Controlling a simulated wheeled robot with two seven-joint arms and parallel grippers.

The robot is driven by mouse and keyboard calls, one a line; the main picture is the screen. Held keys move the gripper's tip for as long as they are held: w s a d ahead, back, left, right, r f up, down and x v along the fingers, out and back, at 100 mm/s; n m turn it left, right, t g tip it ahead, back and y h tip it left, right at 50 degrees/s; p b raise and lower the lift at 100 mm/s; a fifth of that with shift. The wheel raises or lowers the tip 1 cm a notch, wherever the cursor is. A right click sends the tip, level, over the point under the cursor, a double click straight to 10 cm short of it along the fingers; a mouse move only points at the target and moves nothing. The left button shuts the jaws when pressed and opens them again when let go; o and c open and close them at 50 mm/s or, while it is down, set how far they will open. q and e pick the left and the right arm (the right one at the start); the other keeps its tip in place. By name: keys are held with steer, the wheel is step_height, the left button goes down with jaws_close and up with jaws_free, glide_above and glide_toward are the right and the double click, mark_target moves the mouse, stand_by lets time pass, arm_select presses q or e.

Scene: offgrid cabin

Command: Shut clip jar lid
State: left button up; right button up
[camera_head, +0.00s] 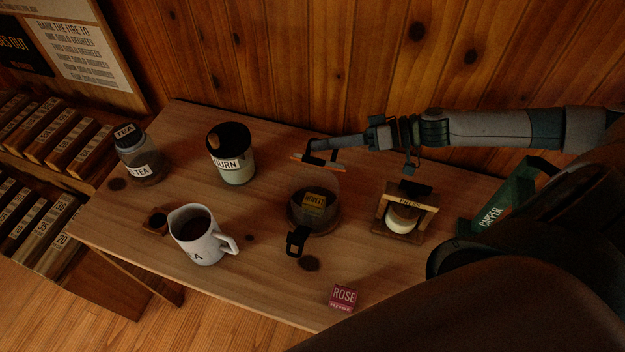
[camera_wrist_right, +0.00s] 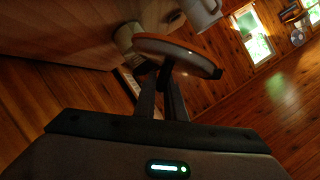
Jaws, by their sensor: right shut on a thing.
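The clip jar (camera_head: 301,216) stands open in the middle of the table in the head view. It is clear glass with a yellow labelled block showing in it and a dark clip (camera_head: 297,241) hanging at its front. Its lid (camera_head: 316,158), with an orange seal, stands raised above the back of the jar. My right gripper (camera_head: 326,146) reaches in from the right and is shut on the lid. In the right wrist view the round lid (camera_wrist_right: 185,51) with its orange rim lies between the two dark fingers (camera_wrist_right: 165,80). My left gripper is not in view.
Right of the jar stand a wooden press (camera_head: 407,213) and a green capper (camera_head: 497,205). Left are a white-bottomed jar (camera_head: 238,174), a tea jar (camera_head: 146,172) and a white mug (camera_head: 200,246). A rose box (camera_head: 343,297) lies near the table's (camera_head: 270,285) front edge.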

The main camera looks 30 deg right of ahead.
steer(key=shift+s+a+r+n+p, duration=0.1)
steer(key=shift+s+a+n+p, duration=0.2)
steer(key=shift+p, duration=0.55)
steer(key=shift+s+a+h+p, duration=0.1)
steer(key=shift+h+p, duration=0.2)
steer(key=o, duration=0.7)
steer(key=shift+f+b+v, duration=0.15)
steer(key=shift+b+v, duration=0.2)
steer(key=shift+v, duration=0.3)
steer(key=shift+f+b+v, duration=0.15)
steer(key=shift+b+v, duration=0.15)
steer(key=shift+v, duration=0.4)
steer(key=p+v, duration=0.9)
steer(key=v, duration=0.5)
steer(key=shift+s+d+r, duration=0.15)
steer(key=shift+s+d, duration=0.05)
steer(key=shift+d, duration=0.1)
